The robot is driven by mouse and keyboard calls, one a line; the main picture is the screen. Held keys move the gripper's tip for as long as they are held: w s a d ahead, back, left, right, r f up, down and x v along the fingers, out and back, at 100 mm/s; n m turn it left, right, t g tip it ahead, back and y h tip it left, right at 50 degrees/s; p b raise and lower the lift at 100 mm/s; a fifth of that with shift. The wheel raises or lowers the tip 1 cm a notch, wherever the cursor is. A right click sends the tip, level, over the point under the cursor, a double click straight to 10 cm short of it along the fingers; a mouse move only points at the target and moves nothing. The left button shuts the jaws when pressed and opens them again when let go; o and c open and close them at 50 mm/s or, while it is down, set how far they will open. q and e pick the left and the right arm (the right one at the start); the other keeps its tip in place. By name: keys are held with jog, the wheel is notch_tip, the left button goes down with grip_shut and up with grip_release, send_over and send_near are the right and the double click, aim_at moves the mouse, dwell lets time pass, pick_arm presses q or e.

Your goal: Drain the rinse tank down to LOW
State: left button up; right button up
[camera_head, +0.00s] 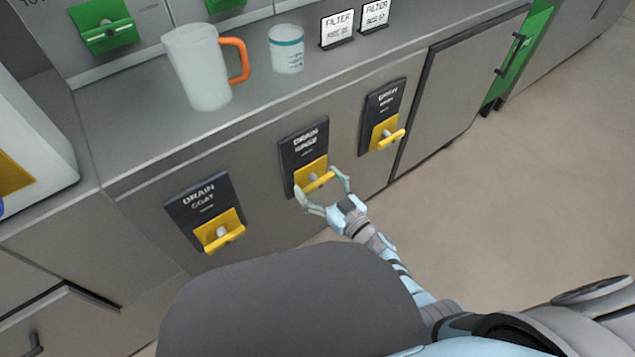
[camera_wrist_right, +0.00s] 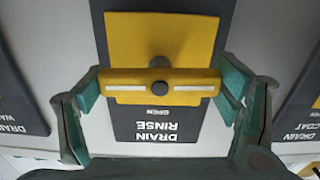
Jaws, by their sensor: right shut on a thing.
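The rinse drain valve has a dark plate labelled DRAIN RINSE (camera_wrist_right: 157,131), the middle of three on the cabinet front. Its yellow bar handle (camera_wrist_right: 160,78) crosses a yellow backing plate and lies level across the wrist view. My right gripper (camera_head: 319,184) is shut on this handle, one finger at each end of the bar. My left gripper is not in view. No tank level gauge shows.
The DRAIN COAT valve (camera_head: 206,195) is on the left; another drain valve (camera_head: 383,104) is on the right. A jug with an orange handle (camera_head: 199,68), a small cup (camera_head: 286,52) and two FILTER cards (camera_head: 337,28) stand on the counter above. Floor at right is clear.

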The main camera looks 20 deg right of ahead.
jog(key=shift+s+f, duration=0.1)
jog(key=shift+f, duration=0.1)
jog(key=o, duration=1)
jog(key=shift+o, duration=0.4)
jog(key=shift+r, duration=0.1)
jog(key=v, duration=1.2)
